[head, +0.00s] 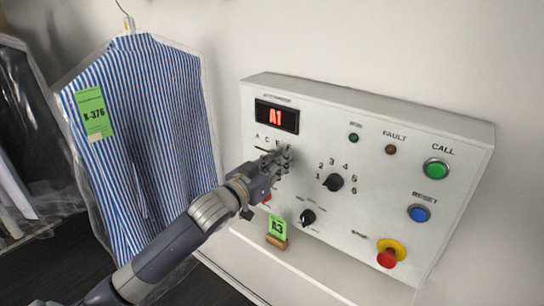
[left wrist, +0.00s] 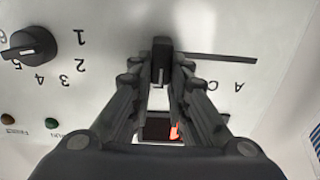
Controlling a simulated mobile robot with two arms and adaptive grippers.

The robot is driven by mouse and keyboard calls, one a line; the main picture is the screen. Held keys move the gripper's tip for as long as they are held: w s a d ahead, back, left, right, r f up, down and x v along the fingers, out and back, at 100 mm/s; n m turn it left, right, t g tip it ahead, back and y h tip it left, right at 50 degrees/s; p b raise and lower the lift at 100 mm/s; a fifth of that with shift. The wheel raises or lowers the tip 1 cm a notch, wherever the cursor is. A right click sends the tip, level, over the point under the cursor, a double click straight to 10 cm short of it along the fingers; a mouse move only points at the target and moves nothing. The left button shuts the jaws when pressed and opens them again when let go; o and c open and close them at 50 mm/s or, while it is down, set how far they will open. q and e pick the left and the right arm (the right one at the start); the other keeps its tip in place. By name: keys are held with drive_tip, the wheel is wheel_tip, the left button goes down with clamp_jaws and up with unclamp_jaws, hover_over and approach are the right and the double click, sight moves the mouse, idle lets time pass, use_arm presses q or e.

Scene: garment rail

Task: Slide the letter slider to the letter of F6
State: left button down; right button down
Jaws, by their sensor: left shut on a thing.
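The white control panel (head: 330,110) has a dark display (head: 276,116) reading A1 in red. Below it is a row of letters, A, C, E and F, above the slider's slot (head: 261,149). My left gripper (head: 284,157) is at the slot's right part and hides it in the head view. In the left wrist view the gripper (left wrist: 160,80) is shut on the black slider knob (left wrist: 160,62). The empty slot (left wrist: 222,57) runs from the knob toward the upside-down letters C and A. My right gripper is in neither view.
A numbered rotary knob (head: 333,182) sits right of the gripper, with a smaller knob (head: 307,217) below. A green button (head: 436,168), blue button (head: 419,213) and red emergency button (head: 388,257) are farther right. A striped shirt (head: 150,130) in plastic hangs left.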

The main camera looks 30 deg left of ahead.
use_arm(q)
drive_tip(key=shift+d+f, duration=0.1)
drive_tip(key=shift+d, duration=0.05)
drive_tip(key=c, duration=1.8)
unclamp_jaws()
drive_tip(key=shift+o, duration=1.4)
drive_tip(key=shift+d, duration=0.25)
drive_tip(key=s+a, duration=0.1)
drive_tip(key=s, duration=1.1)
